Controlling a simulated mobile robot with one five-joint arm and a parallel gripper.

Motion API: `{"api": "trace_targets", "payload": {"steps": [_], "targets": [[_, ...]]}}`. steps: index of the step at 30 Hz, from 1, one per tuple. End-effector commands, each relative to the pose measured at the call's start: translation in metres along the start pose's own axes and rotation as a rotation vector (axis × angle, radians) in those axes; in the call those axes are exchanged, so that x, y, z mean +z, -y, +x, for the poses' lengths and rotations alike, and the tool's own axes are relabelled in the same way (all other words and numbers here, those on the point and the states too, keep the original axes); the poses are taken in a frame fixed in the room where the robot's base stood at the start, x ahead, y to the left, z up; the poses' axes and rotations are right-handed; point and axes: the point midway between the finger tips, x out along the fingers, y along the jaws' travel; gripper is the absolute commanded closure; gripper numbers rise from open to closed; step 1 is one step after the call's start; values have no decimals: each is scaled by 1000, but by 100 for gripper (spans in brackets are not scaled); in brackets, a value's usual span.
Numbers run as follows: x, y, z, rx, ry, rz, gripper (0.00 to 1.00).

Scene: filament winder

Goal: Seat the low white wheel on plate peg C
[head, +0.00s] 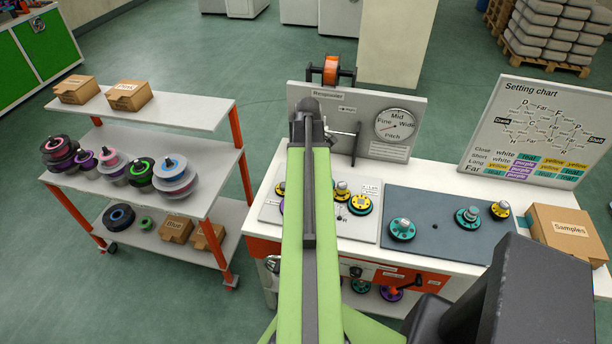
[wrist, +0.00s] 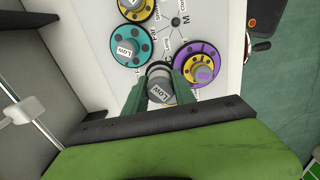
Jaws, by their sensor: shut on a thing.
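My gripper (wrist: 160,86) is shut on the grey knob, marked LOW, of the low white wheel (wrist: 161,92) in the wrist view. The fingers and my arm hide most of its disc, and I cannot tell whether it is on a peg or above the plate. The light peg plate (wrist: 187,37) lies beneath, also seen in the head view (head: 352,232). Peg C is not clearly visible. My arm hides my gripper in the head view.
A yellow wheel (wrist: 146,13) stands beyond the teal one. On the dark mat (head: 440,250) sit teal and yellow wheels. The Respooler panel (head: 376,98) rises behind the plate. A Samples box (head: 566,232) is at the right; a shelf (head: 200,165) with spools is at the left.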

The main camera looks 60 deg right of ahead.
Motion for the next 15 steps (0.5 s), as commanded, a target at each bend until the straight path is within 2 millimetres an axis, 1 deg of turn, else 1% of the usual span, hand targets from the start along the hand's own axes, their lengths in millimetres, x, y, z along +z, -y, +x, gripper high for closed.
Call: {"api": "trace_targets", "payload": {"steps": [5,12,15], "targets": [[0,0,14,0,0,0,100],[0,0,45,0,0,0,100],[0,0,54,0,0,0,100]]}}
